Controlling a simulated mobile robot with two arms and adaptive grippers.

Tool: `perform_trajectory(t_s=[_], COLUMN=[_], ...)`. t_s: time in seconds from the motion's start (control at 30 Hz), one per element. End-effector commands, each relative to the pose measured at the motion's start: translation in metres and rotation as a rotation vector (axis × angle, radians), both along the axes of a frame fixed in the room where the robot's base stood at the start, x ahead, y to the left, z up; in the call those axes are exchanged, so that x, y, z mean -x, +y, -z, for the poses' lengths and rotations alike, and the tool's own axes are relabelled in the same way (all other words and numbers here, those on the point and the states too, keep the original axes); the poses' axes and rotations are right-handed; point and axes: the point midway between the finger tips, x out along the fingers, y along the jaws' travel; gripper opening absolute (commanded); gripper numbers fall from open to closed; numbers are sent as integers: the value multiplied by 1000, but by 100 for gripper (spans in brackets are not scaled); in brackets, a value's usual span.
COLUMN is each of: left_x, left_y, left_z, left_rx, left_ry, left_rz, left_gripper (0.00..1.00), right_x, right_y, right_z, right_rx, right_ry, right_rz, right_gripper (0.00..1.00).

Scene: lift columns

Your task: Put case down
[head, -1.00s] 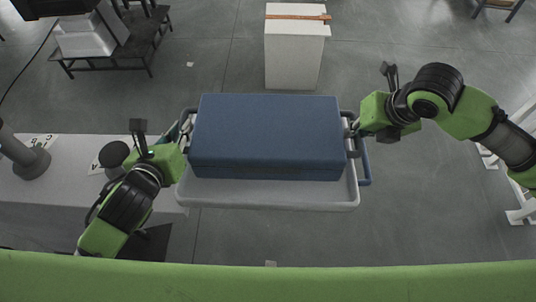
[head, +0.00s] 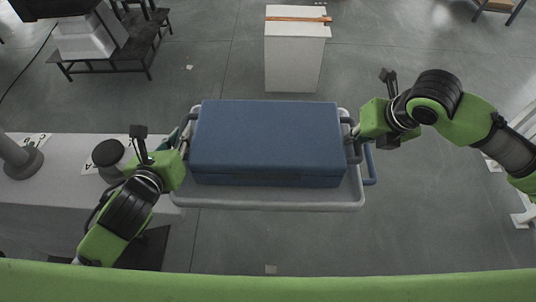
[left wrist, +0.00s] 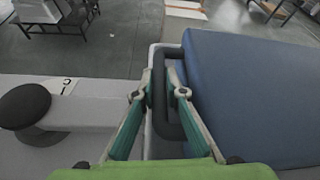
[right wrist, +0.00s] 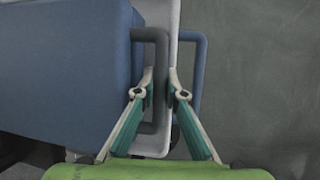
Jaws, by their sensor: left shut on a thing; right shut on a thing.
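The blue case (head: 266,138) is a large box with a dark handle at each end. It is level over a light grey cart tray (head: 270,200), whose rim shows around it; I cannot tell whether it touches the tray. My left gripper (head: 184,146) is shut on the left handle, which shows between the fingers in the left wrist view (left wrist: 163,90). My right gripper (head: 352,134) is shut on the right handle, also seen in the right wrist view (right wrist: 154,90). The case hides most of the tray.
A blue cart push bar (head: 370,166) sticks out on the right. A long grey table (head: 60,180) stands at the left. A white block (head: 292,62) with a brown strip on top stands behind the cart. A dark bench (head: 125,58) is back left. The floor at right is open.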

Motion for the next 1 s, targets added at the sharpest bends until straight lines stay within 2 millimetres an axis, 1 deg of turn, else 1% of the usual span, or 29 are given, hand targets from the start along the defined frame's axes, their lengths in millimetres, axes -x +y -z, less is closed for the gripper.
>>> perform_trajectory(t_s=[0.03,0.2,0.23,0.27,0.3,0.67,0.77,1.0], left_x=[-2,-1,0,0,0,0,0,0], left_y=[0,0,0,1,0,0,0,-1], left_z=[-2,4,9,8,8,8,8,8], left_rx=[-1,-1,-1,-1,-1,0,0,0], left_ry=[-13,-13,-1,-1,-1,0,0,0], left_rz=[1,1,-1,-1,-1,1,1,1], left_gripper=[0,0,17,25,29,29,29,29], right_x=[-2,-2,0,0,0,1,3,17], right_y=[0,0,-1,-1,-1,0,-2,-8], right_z=[0,7,9,8,8,6,-2,-36], right_rx=[-2,-2,1,1,1,0,0,1], right_ry=[-9,-9,0,0,0,-1,-2,-5], right_rz=[2,2,2,2,2,0,0,0], right_gripper=[0,0,16,24,28,28,28,28])
